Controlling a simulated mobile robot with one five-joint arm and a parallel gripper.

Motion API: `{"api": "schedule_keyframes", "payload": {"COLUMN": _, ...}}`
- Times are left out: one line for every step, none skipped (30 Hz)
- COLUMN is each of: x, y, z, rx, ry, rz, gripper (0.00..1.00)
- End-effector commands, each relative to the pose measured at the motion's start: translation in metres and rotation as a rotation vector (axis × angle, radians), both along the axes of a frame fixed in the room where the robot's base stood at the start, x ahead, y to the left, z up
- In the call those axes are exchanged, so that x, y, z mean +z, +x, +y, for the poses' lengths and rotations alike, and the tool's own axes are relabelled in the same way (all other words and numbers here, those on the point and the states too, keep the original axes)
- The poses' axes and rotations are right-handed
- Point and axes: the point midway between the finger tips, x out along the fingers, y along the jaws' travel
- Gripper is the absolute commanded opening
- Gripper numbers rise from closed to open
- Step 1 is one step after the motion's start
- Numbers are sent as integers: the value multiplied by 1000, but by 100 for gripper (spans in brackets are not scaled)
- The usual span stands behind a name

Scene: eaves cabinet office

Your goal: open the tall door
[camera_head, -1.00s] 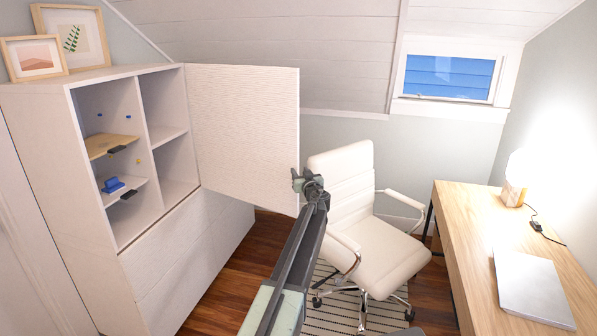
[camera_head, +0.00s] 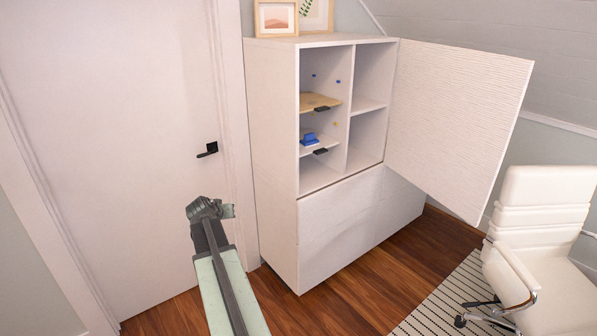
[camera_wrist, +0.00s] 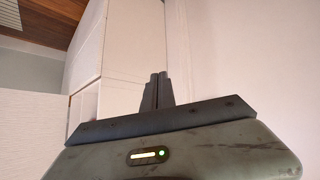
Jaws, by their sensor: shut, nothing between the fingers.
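The white cabinet (camera_head: 272,150) has its tall, ribbed door (camera_head: 455,120) swung wide open on its right side, showing the shelves inside. Part of the ribbed door (camera_wrist: 30,130) also shows at the left of the wrist view.
A closed white room door (camera_head: 120,130) with a black handle (camera_head: 207,150) stands at left. Shelves hold a wooden board (camera_head: 318,101) and a blue item (camera_head: 309,139). A white chair (camera_head: 540,230) stands at right on a striped rug (camera_head: 430,300). Wooden floor before the cabinet is clear.

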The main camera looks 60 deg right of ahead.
Motion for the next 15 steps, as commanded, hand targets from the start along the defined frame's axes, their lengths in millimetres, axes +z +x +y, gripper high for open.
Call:
{"api": "schedule_keyframes", "payload": {"x": -16, "y": 26, "z": 74, "rx": 94, "ry": 74, "rz": 60, "gripper": 0}}
{"api": "schedule_keyframes", "payload": {"x": -26, "y": 37, "z": 115, "rx": 148, "ry": 122, "rz": 101, "gripper": 0}}
{"api": "schedule_keyframes", "payload": {"x": -38, "y": 49, "z": 171, "rx": 227, "ry": 183, "rz": 159, "gripper": 0}}
{"api": "schedule_keyframes", "payload": {"x": -46, "y": 54, "z": 213, "rx": 289, "ry": 229, "rz": 205, "gripper": 0}}
{"api": "schedule_keyframes", "payload": {"x": -54, "y": 58, "z": 255, "rx": 354, "ry": 272, "rz": 251, "gripper": 0}}
{"api": "schedule_keyframes", "payload": {"x": -62, "y": 57, "z": 308, "rx": 440, "ry": 327, "rz": 313, "gripper": 0}}
{"api": "schedule_keyframes", "payload": {"x": -68, "y": 54, "z": 346, "rx": 503, "ry": 365, "rz": 360, "gripper": 0}}
{"api": "schedule_keyframes", "payload": {"x": -72, "y": 49, "z": 382, "rx": 568, "ry": 400, "rz": 405, "gripper": 0}}
{"api": "schedule_keyframes", "payload": {"x": -77, "y": 41, "z": 425, "rx": 648, "ry": 443, "rz": 460, "gripper": 0}}
{"api": "schedule_keyframes", "payload": {"x": -80, "y": 33, "z": 454, "rx": 704, "ry": 472, "rz": 501, "gripper": 0}}
{"api": "schedule_keyframes", "payload": {"x": -81, "y": 25, "z": 480, "rx": 756, "ry": 497, "rz": 538, "gripper": 0}}
{"api": "schedule_keyframes", "payload": {"x": -83, "y": 15, "z": 508, "rx": 816, "ry": 525, "rz": 582, "gripper": 0}}
{"api": "schedule_keyframes", "payload": {"x": -84, "y": 8, "z": 526, "rx": 854, "ry": 542, "rz": 610, "gripper": 0}}
{"api": "schedule_keyframes", "payload": {"x": -84, "y": 1, "z": 540, "rx": 887, "ry": 559, "rz": 634, "gripper": 0}}
{"api": "schedule_keyframes", "payload": {"x": -85, "y": -5, "z": 555, "rx": 922, "ry": 573, "rz": 658, "gripper": 0}}
